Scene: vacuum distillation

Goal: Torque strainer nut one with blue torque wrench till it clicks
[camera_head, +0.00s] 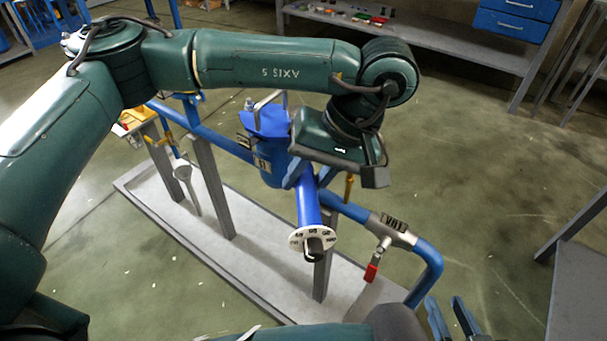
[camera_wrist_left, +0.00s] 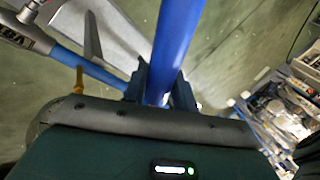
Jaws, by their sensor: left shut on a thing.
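My left gripper (camera_head: 300,178) is shut on the blue torque wrench (camera_head: 309,205), whose thick blue shaft points toward the camera and ends in a pale round dial plate. In the left wrist view the wrench shaft (camera_wrist_left: 177,45) runs up between the dark blue fingers (camera_wrist_left: 160,88). The blue strainer (camera_head: 268,155) stands just behind and left of the gripper, on the blue pipe, with a blue lid and a grey bar handle on top. Strainer nut one cannot be made out clearly, and the wrench's far end is hidden. My right gripper (camera_head: 451,318) is at the bottom edge, its fingers apart and empty.
The blue pipe (camera_head: 345,208) runs on grey posts above a grey tray (camera_head: 200,235). A valve with a red handle (camera_head: 371,272) hangs right of the wrench. A grey table (camera_head: 580,290) stands at the right edge. Open floor lies between the pipe and the back bench.

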